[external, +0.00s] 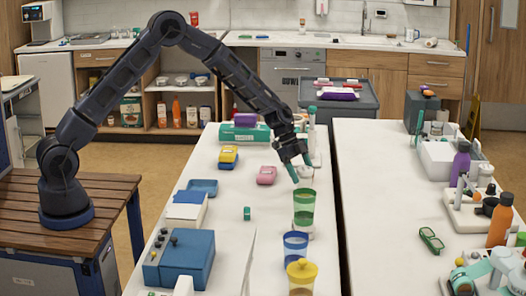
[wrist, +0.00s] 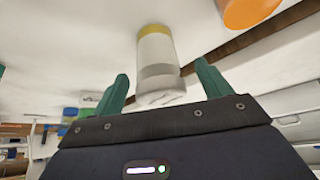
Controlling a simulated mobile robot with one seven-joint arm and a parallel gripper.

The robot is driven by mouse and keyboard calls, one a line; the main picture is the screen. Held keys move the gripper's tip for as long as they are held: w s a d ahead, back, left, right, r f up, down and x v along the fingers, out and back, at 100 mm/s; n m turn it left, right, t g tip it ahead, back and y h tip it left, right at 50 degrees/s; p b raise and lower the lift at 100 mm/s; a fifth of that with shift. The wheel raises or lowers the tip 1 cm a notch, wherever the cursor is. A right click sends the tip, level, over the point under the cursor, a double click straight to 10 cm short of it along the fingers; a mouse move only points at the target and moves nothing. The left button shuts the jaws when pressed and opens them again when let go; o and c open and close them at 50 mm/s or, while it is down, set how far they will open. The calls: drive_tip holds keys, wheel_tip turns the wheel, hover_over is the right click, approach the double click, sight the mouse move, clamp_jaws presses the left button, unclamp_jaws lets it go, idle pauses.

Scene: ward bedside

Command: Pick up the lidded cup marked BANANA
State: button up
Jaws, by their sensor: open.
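My gripper (external: 300,168) is open above the long white table, behind the green cup. In the wrist view my gripper (wrist: 163,86) has its two green fingers apart. A pale cup-like container (wrist: 157,52) with a yellow band at one end shows beyond and between the fingertips; nothing appears gripped. I cannot read any marking on it. In the external view a green cup (external: 304,203), a blue cup (external: 295,247) and a yellow-lidded cup (external: 302,272) stand in a row toward the front. No BANANA label is legible, so I cannot tell which cup bears it.
A pink item (external: 266,175), a yellow item (external: 228,157) and a blue tray (external: 203,187) lie left of my gripper. A blue box (external: 185,260) stands at front left. A narrow gap separates the right-hand table (external: 375,190). An orange object (wrist: 250,12) shows in the wrist view.

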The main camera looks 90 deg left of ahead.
sight(305, 179)
drive_tip(key=shift+x, duration=1.6)
drive_tip(key=shift+r, duration=0.1)
drive_tip(key=c, duration=1.2)
drive_tip(key=shift+r, duration=0.1)
